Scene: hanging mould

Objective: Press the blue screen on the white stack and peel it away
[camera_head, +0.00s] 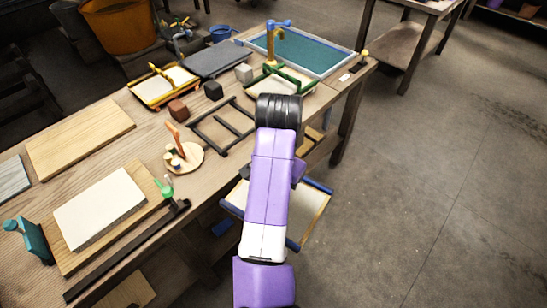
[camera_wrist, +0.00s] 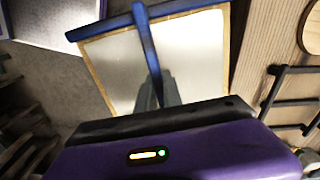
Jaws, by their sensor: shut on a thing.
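The blue screen (camera_head: 312,215) has blue bars, a thin wooden frame and a pale mesh. It hangs beyond the table's front edge, partly hidden behind my purple arm in the head view. In the wrist view the screen (camera_wrist: 195,50) fills the upper middle, with a blue bar running across it. My gripper (camera_wrist: 157,88) is shut on that bar; the head view hides its fingertips. The white stack (camera_head: 100,208) lies flat on a wooden board (camera_head: 70,262) at the table's near left, apart from the screen.
A black rack (camera_head: 222,127) and a round board with small tools (camera_head: 190,160) lie on the table between my arm and the stack. A teal tool (camera_head: 35,240) and a green-topped piece (camera_head: 165,187) flank the stack. Open floor (camera_head: 430,200) lies right of the table.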

